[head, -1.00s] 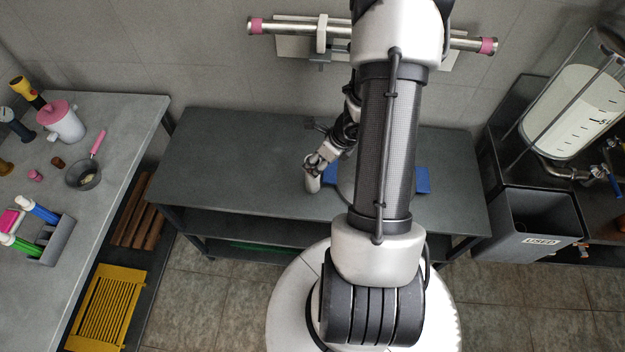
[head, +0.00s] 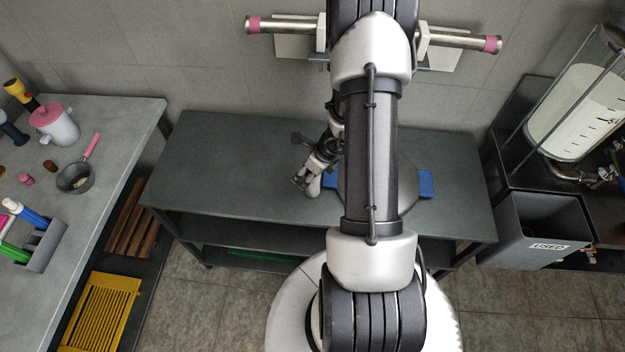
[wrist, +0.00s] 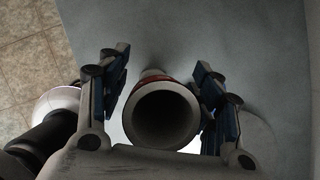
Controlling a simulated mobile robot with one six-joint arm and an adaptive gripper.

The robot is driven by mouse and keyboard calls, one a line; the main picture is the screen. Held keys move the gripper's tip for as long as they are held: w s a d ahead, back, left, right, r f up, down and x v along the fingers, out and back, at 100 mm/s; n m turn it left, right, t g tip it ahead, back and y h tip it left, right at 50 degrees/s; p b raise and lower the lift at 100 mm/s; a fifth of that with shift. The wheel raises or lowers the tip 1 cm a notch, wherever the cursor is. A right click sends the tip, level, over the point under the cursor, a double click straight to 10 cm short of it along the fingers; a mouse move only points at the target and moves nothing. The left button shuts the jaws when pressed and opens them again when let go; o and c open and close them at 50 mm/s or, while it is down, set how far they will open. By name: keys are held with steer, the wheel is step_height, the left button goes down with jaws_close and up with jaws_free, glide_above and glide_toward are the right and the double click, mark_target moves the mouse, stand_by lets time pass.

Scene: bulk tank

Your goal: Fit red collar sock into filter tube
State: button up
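The red collar sock is a pale hollow cylinder, seen in the wrist view (wrist: 190,120) between my fingers. Its open round end faces the wrist camera, with a strip of red collar behind the rim.
The dark table (head: 230,170) is mostly clear on its left, with a blue item (head: 425,183) to the right. The left bench holds a pan (head: 75,178), a pink-lidded jug (head: 55,122) and a rack (head: 40,245). A "USED" bin (head: 540,245) stands at right.

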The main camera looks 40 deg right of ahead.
steer(key=c, duration=1.2)
steer(key=shift+o, duration=0.2)
step_height(320, 180, up, 20)
steer(key=p, duration=1.2)
